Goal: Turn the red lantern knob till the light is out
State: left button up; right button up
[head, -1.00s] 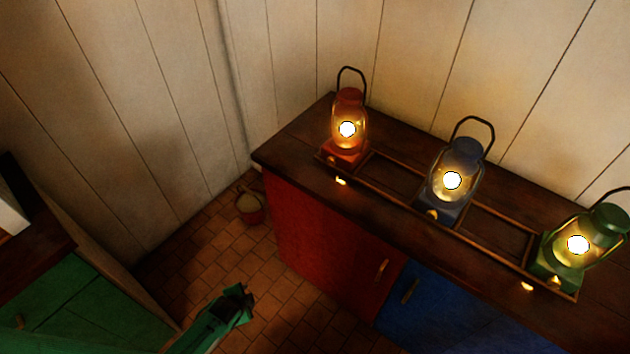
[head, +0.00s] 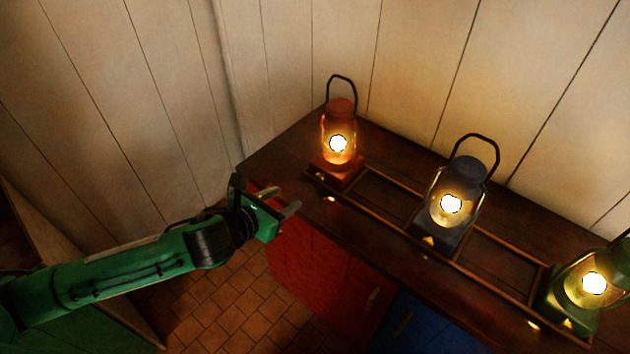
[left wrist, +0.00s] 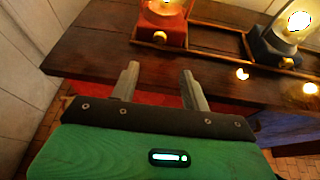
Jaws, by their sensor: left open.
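The red lantern (head: 341,109) stands lit at the far left end of the counter, with a bright flame in its glass. Its red base shows in the left wrist view (left wrist: 173,25). A small knob (left wrist: 160,37) is on the front of that base, ahead of my fingers; I cannot make it out clearly in the head view. My left gripper (head: 284,199) is open and empty, by the counter's left front edge, apart from the lantern. Its two fingers (left wrist: 160,70) point toward the red base in the left wrist view. My right gripper is not in view.
A dark lantern (head: 463,176) and a green lantern (head: 567,300), both lit, stand to the right. A low wooden rail frame (head: 392,217) runs along the counter (head: 290,157). Red cabinet doors (head: 318,262) are below. Plank walls close off the back.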

pick_arm(q)
jog(key=m, duration=0.1)
send_near(318, 179)
jog(key=x, duration=0.7)
jog(key=shift+p, duration=0.35)
jog(key=shift+w+d+f, duration=0.15)
jog(key=shift+w+d, duration=0.2)
jog(key=shift+w, duration=0.1)
jog(key=shift+w+f, duration=0.1)
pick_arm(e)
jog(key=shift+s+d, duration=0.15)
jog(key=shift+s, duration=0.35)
